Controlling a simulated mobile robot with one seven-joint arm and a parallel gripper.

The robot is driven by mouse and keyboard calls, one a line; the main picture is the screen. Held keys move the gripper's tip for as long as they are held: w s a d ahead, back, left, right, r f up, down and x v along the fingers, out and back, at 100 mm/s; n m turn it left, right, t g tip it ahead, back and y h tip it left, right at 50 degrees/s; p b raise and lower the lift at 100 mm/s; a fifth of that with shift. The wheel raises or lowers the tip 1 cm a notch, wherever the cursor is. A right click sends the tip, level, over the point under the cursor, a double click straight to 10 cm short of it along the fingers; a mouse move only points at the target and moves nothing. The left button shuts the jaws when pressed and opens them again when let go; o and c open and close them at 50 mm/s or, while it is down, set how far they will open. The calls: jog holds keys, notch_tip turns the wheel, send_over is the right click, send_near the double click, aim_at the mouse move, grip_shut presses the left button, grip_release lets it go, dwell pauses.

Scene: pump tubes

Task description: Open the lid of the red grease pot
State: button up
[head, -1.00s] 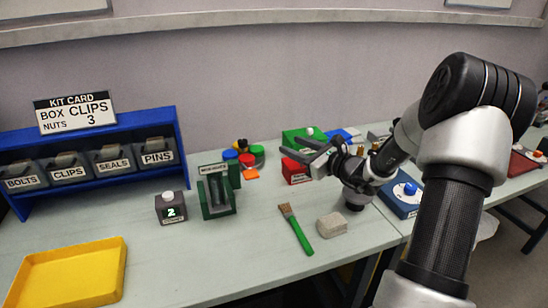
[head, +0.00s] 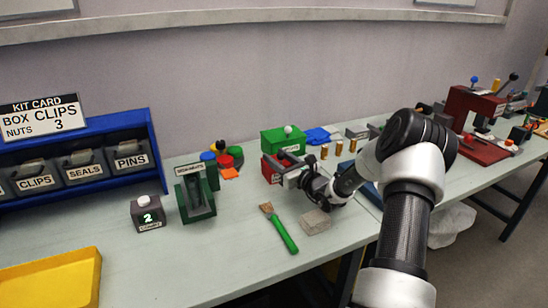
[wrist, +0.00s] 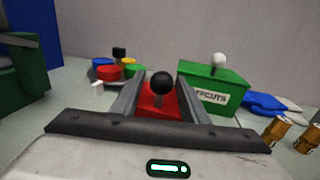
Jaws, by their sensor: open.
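The red pot (head: 269,170) is a boxy container with a pale label, at the back middle of the bench in the head view. The label is too small to read. In the wrist view the red pot (wrist: 158,105) shows a black ball knob (wrist: 161,83) on top, and its lid looks closed. My gripper (head: 284,171) is at the pot in the head view and covers part of it. In the wrist view my gripper (wrist: 161,77) is open, with one finger on each side of the knob. I cannot tell whether the fingers touch the pot.
A green offcuts box (wrist: 213,92) with a white knob stands close behind and right. Several round coloured pieces (head: 224,158) are to the left. Brass cylinders (wrist: 290,135) stand to the right.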

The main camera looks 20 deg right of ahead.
jog(key=shift+x, duration=0.95)
grip_shut()
jog(key=shift+r+p, duration=0.25)
jog(key=shift+p, duration=0.1)
